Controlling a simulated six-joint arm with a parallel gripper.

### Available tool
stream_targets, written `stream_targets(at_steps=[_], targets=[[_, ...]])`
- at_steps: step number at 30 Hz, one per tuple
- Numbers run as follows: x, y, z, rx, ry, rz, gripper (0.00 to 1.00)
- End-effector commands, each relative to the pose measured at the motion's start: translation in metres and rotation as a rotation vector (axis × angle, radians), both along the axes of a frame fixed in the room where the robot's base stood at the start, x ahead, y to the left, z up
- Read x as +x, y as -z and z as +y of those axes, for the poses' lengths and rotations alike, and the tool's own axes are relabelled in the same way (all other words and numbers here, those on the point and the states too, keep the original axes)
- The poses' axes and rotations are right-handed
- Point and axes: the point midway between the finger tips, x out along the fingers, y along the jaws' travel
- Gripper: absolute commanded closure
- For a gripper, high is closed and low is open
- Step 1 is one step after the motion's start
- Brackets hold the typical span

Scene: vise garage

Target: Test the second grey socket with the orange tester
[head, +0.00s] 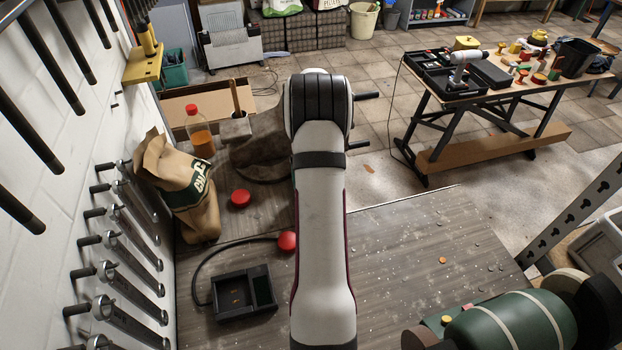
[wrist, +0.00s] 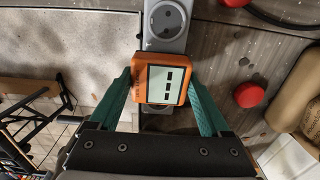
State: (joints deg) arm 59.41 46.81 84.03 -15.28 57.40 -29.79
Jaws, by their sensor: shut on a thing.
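In the wrist view my gripper (wrist: 162,80) is shut on the orange tester (wrist: 140,76), with one green finger on each side of it. The tester's pale screen (wrist: 158,85) shows several dark bars. Behind it a grey socket strip (wrist: 184,38) runs up the picture. One round socket (wrist: 164,19) shows uncovered above the tester. Part of the strip shows below the tester, where any socket is mostly hidden. I cannot tell whether the tester touches the strip. In the head view my own arm hides the gripper, tester and strip.
On the dark bench (head: 420,240) lie a black tray (head: 243,315) with a cable and two red round things (head: 240,198). A paper bag (head: 190,195) and an orange bottle (head: 201,138) stand at the left. A green cylindrical machine (head: 510,330) is at the lower right.

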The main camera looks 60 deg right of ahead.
Motion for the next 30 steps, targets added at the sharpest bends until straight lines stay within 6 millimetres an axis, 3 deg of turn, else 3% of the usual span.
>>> stream_targets(at_steps=[24, 25, 27, 30], targets=[[0.000, 0.012, 0.000, 0.000, -0.001, 0.000, 1.00], [0.000, 0.012, 0.000, 0.000, 0.000, 0.000, 0.15], [0.000, 0.012, 0.000, 0.000, 0.000, 0.000, 0.03], [0.000, 0.012, 0.000, 0.000, 0.000, 0.000, 0.00]])
